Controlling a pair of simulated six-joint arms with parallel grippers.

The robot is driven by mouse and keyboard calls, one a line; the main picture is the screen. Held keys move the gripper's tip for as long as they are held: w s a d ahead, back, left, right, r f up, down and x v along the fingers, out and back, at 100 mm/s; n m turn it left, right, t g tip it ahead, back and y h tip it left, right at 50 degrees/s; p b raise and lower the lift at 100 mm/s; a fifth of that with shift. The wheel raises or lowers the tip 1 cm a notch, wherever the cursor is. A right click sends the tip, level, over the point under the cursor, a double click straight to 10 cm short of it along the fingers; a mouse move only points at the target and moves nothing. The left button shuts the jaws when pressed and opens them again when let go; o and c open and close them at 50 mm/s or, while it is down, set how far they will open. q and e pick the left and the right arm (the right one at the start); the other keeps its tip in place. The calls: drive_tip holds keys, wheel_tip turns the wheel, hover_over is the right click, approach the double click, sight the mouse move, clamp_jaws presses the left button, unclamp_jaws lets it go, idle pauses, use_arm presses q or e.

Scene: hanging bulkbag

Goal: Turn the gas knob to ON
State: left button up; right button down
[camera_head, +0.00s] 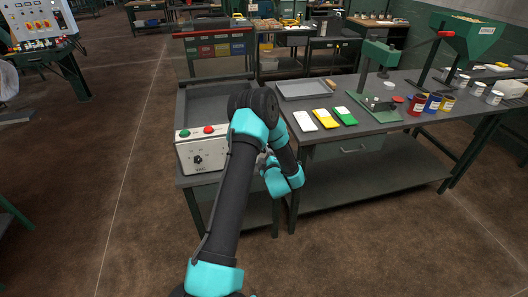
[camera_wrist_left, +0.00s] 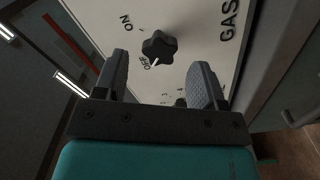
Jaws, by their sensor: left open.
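The gas knob (camera_wrist_left: 160,46) is a black lobed knob on a pale panel (camera_wrist_left: 200,25) in the left wrist view. The panel carries the words ON, OFF and GAS. The white mark on the knob points toward OFF. My left gripper (camera_wrist_left: 160,78) is open, with one finger to each side of the knob's line and the knob just beyond the fingertips. I see no contact. In the head view the knob (camera_head: 197,159) is on the front of a white control box (camera_head: 222,146); my left arm hides most of the gripper there. My right gripper is not in view.
The box also has a green button (camera_head: 184,133) and a red button (camera_head: 208,129). Right of my arm, a workbench (camera_head: 385,112) holds a grey tray (camera_head: 303,90), coloured packets (camera_head: 325,118), a green press (camera_head: 378,85) and several jars. The floor left of the box is clear.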

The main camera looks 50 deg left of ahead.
use_arm(q)
drive_tip(key=x, duration=0.3)
drive_tip(key=shift+w+a, duration=0.1)
drive_tip(key=shift+a, duration=0.15)
drive_tip(key=c, duration=0.9)
